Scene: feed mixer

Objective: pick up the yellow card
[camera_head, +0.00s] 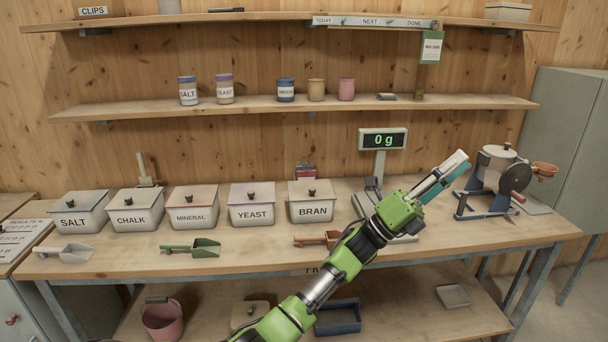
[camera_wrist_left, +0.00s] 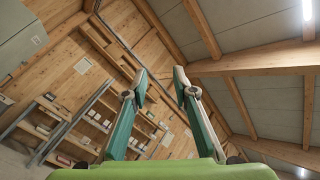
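I cannot make out a yellow card in either view. A green-bordered card with a white label (camera_head: 431,48) hangs below the right end of the TODAY, NEXT, DONE rail (camera_head: 370,22). My left gripper (camera_head: 460,160) is raised over the right part of the bench, between the scale display and the grinder. The left wrist view shows its two fingers (camera_wrist_left: 160,82) apart with nothing between them; that camera faces the ceiling and a wall with shelves. My right gripper is not in view.
Lidded bins, from SALT (camera_head: 80,212) to BRAN (camera_head: 314,207), line the bench, with scoops in front. The scale display (camera_head: 382,140) reads 0 g. A grinder (camera_head: 495,180) stands at the right. Jars and cups stand on the middle shelf (camera_head: 255,106), including a tan cup (camera_head: 316,90).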

